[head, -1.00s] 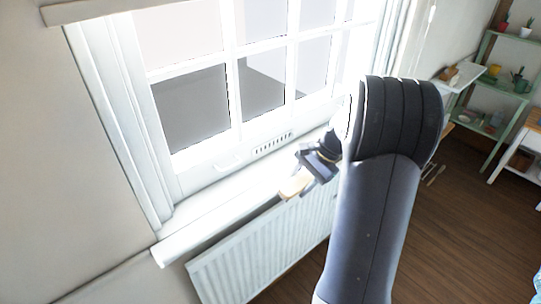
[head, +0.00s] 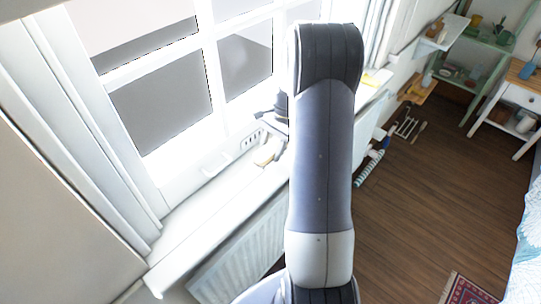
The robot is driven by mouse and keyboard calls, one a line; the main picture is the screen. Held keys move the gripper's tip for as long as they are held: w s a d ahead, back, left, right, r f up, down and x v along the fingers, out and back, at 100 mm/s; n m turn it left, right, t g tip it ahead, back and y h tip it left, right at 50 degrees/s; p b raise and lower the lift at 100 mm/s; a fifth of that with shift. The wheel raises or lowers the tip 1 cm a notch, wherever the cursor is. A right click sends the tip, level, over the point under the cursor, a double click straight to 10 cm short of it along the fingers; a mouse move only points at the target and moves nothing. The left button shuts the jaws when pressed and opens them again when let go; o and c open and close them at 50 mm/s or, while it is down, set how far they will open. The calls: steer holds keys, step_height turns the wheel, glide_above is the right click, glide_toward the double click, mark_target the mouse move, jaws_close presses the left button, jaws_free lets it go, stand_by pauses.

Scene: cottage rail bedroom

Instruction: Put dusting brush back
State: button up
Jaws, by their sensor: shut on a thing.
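My gripper (head: 272,138) is in front of the window, above the sill, partly hidden behind my arm. It is shut on a pale wooden piece, seemingly the dusting brush (head: 265,158), which points down and to the left. The brush's other end and any bristles cannot be made out. I cannot tell whether it touches the sill.
The white windowsill (head: 195,215) runs under the window, with a white radiator (head: 240,250) below. Along the wall to the right are a striped item (head: 370,167), hanging tools (head: 406,124) and a wooden ledge (head: 417,90). A green shelf (head: 490,45) stands farther back. The wooden floor is largely open.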

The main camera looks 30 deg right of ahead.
mark_target(271, 158)
steer(key=shift+f, duration=2.1)
steer(key=o, duration=0.9)
steer(key=shift+r, duration=0.1)
steer(key=b+v, duration=0.1)
steer(key=v, duration=1.1)
steer(key=shift+a+r, duration=0.1)
